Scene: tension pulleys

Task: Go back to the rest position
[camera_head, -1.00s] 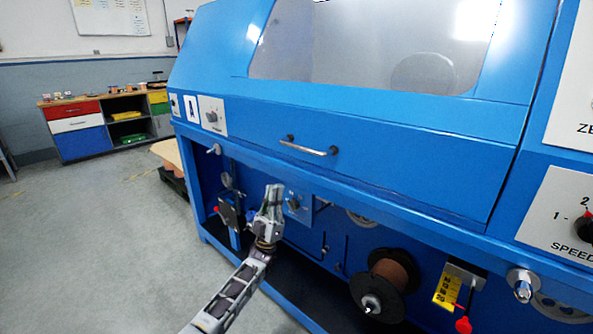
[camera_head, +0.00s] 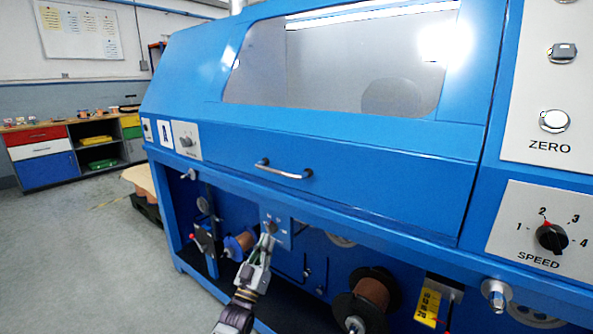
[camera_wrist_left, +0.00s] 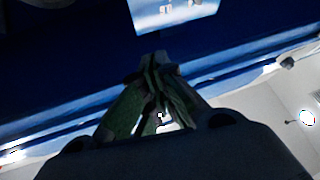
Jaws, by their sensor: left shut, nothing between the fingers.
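My left gripper (camera_head: 262,246) is in the lower middle of the head view, in front of the open lower bay of the blue machine (camera_head: 350,160). Its fingers are closed together with nothing between them. The closed fingers also show in the left wrist view (camera_wrist_left: 155,85), against the dark blue underside of the machine. A small grey-blue control panel (camera_head: 277,226) is just behind the fingertips; whether they touch it cannot be told. My right gripper is not in view.
Copper spools sit in the lower bay, one small (camera_head: 240,243) and one large (camera_head: 370,292). A yellow label (camera_head: 428,306) and a silver knob (camera_head: 496,292) are at lower right. A speed panel (camera_head: 545,235) is at right. Open floor (camera_head: 100,240) lies at left.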

